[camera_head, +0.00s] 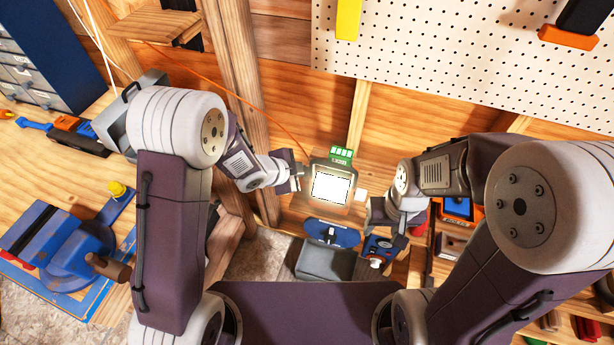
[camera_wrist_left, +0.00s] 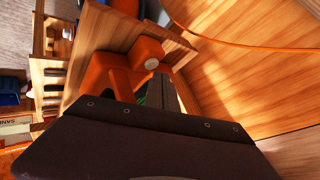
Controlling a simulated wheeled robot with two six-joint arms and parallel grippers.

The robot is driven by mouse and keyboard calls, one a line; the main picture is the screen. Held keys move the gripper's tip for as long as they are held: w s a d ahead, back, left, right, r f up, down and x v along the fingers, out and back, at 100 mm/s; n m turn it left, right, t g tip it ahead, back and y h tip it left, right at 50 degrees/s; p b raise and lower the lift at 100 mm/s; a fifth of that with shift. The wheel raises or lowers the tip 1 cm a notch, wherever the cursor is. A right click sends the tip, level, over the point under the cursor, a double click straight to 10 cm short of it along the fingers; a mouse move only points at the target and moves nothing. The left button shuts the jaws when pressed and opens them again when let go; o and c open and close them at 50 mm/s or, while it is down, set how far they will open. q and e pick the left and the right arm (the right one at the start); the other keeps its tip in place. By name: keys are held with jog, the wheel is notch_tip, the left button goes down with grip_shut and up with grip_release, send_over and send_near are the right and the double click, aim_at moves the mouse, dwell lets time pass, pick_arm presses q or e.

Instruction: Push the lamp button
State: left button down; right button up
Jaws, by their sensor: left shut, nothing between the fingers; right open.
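A lamp (camera_head: 333,187) with a bright white square panel stands in the middle of the head view, with a green block at its top. My left gripper (camera_head: 298,172) is shut and empty just left of the lamp; I cannot tell whether it touches. In the left wrist view, an orange body with a round grey button (camera_wrist_left: 152,64) shows just beyond my dark gripper, which hides its lower part. I cannot tell for sure that this is the lamp's side. My right gripper (camera_head: 374,208) is open and empty, to the lamp's lower right.
A blue vise (camera_head: 80,240) stands on the wooden bench at left. A white pegboard (camera_head: 430,60) hangs on the wall at upper right. An orange cord (camera_head: 225,88) crosses the wall behind the lamp. Shelves with tools lie at lower right, near my right arm.

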pick_arm(q)
jog(key=shift+f+b, duration=0.3)
jog(key=shift+f, duration=0.15)
jog(key=shift+r, duration=0.2)
jog(key=shift+r+p, duration=0.35)
jog(key=shift+p, duration=0.15)
notch_tip(320, 180, up, 6)
jog(key=p, duration=0.5)
jog(key=shift+p, duration=0.3)
jog(key=shift+a, duration=0.15)
